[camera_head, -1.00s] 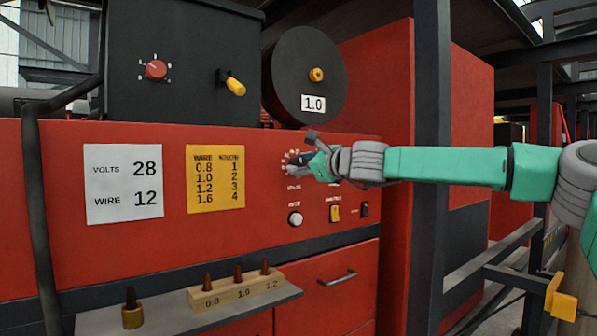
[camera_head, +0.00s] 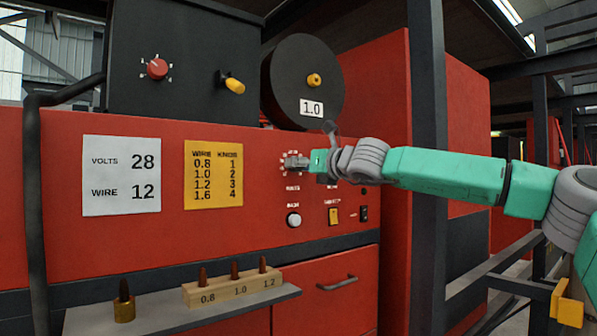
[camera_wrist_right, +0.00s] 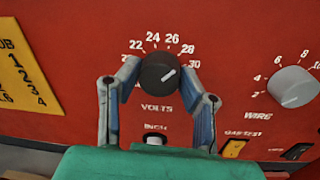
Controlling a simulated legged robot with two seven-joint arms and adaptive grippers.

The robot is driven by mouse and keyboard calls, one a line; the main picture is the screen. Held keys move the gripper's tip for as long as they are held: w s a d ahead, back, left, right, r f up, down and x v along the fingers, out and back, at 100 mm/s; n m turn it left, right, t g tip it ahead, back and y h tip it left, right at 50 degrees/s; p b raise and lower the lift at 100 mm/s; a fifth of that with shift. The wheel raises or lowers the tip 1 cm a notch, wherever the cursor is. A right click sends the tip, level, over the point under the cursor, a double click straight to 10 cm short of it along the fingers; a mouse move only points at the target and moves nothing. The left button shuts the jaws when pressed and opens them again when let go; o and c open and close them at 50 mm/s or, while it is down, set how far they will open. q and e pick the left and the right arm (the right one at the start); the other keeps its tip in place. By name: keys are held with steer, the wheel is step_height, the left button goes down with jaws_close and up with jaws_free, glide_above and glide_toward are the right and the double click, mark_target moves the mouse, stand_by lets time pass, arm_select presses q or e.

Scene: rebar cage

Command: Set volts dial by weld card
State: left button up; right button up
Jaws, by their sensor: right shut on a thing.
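The white weld card (camera_head: 122,203) on the red panel reads VOLTS 28, WIRE 12. The black volts dial (camera_wrist_right: 156,68) sits in the middle of the right wrist view, with a scale from 22 to 30 around it. Its white pointer mark slants up and right, towards the 28 to 30 side; the exact value is hard to tell. My right gripper (camera_wrist_right: 158,76) is shut on the dial, one finger on each side. In the head view my right gripper (camera_head: 297,162) covers most of the dial. My left gripper is not in view.
The grey wire dial (camera_wrist_right: 293,87) is right of the volts dial. A white inch button (camera_head: 293,220) and a yellow gas test switch (camera_head: 334,216) sit below. A yellow wire card (camera_head: 213,203) hangs left. A dark post (camera_head: 428,200) stands beside my right arm.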

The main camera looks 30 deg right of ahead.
steer(key=shift+w+f+m, duration=0.1)
steer(key=shift+f+m, duration=0.2)
steer(key=shift+f, duration=0.15)
steer(key=o, duration=1)
steer(key=shift+o, duration=0.7)
steer(key=shift+w+d+r, duration=0.1)
steer(key=shift+d, duration=0.1)
steer(key=s+d, duration=0.1)
steer(key=s, duration=1)
steer(key=shift+s+d, duration=0.4)
steer(key=shift+a, duration=0.1)
